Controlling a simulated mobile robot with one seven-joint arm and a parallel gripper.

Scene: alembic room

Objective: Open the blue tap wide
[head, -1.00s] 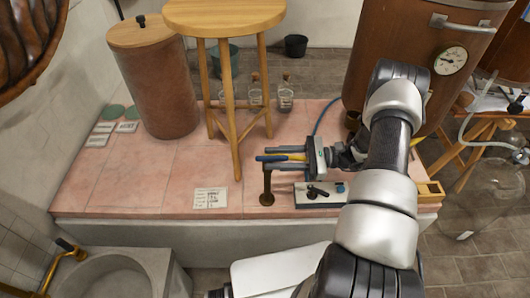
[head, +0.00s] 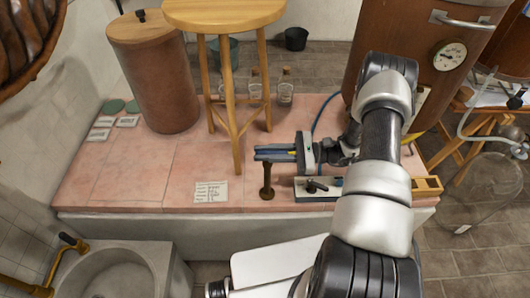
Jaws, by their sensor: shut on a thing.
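My gripper (head: 275,153) is low over the front of the pink tiled counter, its fingers pointing left. It is shut on the blue handle of the tap (head: 284,152), of which only a thin blue strip shows between the fingers. A dark bronze tap post (head: 267,181) stands upright just below the fingers, near the counter's front edge. The joint between handle and tap is hidden by the gripper.
A label card (head: 211,191) lies to the left. A wooden stool (head: 236,150) and a copper boiler (head: 405,45) stand behind. A stone basin (head: 120,262) is front left.

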